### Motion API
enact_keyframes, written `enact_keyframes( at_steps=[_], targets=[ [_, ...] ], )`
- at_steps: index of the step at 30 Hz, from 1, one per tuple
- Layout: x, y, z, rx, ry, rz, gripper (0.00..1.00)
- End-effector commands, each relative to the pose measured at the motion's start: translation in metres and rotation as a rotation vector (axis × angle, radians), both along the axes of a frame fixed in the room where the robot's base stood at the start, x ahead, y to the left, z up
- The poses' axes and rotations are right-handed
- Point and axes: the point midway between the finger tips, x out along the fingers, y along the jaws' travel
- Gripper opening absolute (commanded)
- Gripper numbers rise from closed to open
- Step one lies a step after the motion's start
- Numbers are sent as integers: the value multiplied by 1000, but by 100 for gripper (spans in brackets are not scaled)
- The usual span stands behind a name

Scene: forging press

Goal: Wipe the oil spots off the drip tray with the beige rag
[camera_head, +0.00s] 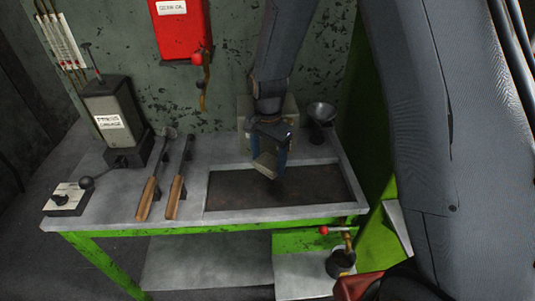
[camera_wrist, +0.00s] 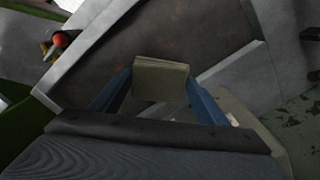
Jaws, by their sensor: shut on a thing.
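The drip tray (camera_head: 230,191) is a dark brown, rectangular recess with a grey rim, set in the right part of the bench top. It also shows in the wrist view (camera_wrist: 215,45). My gripper (camera_head: 268,162) is over the tray's back edge, its blue fingers pointing down. In the wrist view my gripper (camera_wrist: 160,85) is shut on the folded beige rag (camera_wrist: 160,76), which sticks out past the fingertips. The rag (camera_head: 265,166) seems to be above the tray; I cannot tell whether it touches. Oil spots are not clear on the dark surface.
A beige box (camera_head: 245,108) and a grey funnel (camera_head: 321,115) stand behind the tray. Two wooden-handled tools (camera_head: 175,192) lie left of it. A dark grey device (camera_head: 115,115) and a switch box (camera_head: 68,196) are at the left. A red-handled valve (camera_head: 337,231) hangs below the front right.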

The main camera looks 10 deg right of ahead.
Motion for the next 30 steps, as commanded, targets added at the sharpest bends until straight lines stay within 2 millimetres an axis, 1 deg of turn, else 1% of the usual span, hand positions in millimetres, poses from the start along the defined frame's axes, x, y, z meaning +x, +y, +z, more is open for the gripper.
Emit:
enact_keyframes(
  at_steps=[22, 24, 25, 26, 30],
  targets=[
    [0, 3, -68, -1, 1, 5, 50],
    [-1, 2, -80, -1, 3, 5, 50],
    [0, -1, -75, 0, 0, 6, 51],
    [-1, -3, -75, 0, 1, 8, 47],
    [-2, -12, -77, -1, 1, 14, 47]
  ],
)
